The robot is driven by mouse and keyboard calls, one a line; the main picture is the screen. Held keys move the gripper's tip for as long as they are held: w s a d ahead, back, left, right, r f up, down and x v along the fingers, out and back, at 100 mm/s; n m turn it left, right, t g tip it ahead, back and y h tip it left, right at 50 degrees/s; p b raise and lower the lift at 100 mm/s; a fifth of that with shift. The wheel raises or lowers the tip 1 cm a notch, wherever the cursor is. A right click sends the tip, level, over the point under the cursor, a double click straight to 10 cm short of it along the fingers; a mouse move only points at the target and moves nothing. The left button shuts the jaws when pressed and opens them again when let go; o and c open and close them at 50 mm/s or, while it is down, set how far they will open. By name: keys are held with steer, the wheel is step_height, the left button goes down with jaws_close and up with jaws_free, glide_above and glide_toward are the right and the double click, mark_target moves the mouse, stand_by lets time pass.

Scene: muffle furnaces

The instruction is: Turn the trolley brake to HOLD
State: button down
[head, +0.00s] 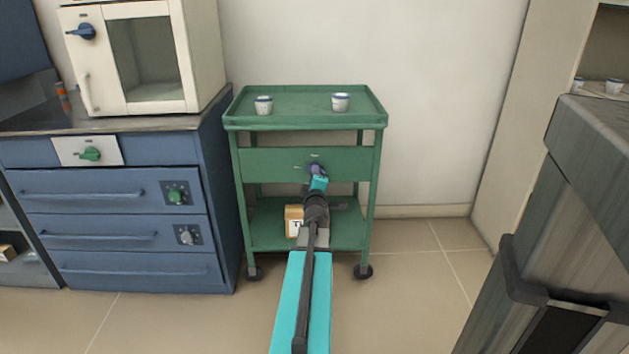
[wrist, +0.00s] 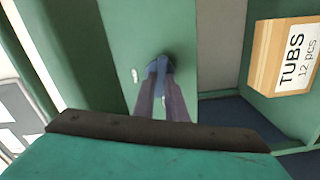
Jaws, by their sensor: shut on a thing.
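The green trolley (head: 262,163) stands against the wall with its brake knob (head: 315,166) on the front panel. The knob is blue and mostly covered by my gripper (head: 317,174) in the head view. In the wrist view the blue knob (wrist: 161,66) sits between the tips of my gripper's two fingers (wrist: 162,88). The gripper is shut on it. A small white mark (wrist: 134,75) shows on the panel beside the knob; its lettering is too small to read. I cannot tell which mark the knob points to.
Two small white cups (head: 263,105) (head: 341,102) stand on the trolley's top tray. A box marked TUBS (wrist: 285,60) is on the lower shelf. A blue drawer cabinet (head: 110,218) stands close on the left, with a white furnace (head: 190,50) above. A grey counter (head: 600,150) is at right.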

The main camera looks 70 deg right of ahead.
steer(key=shift+w+n+b, duration=0.1)
steer(key=shift+n+b, duration=0.55)
steer(key=shift+n, duration=0.95)
steer(key=c, duration=1.8)
jaws_free()
steer(key=shift+a, duration=0.1)
steer(key=p+v, duration=0.2)
steer(key=v, duration=0.4)
steer(key=shift+p, duration=0.35)
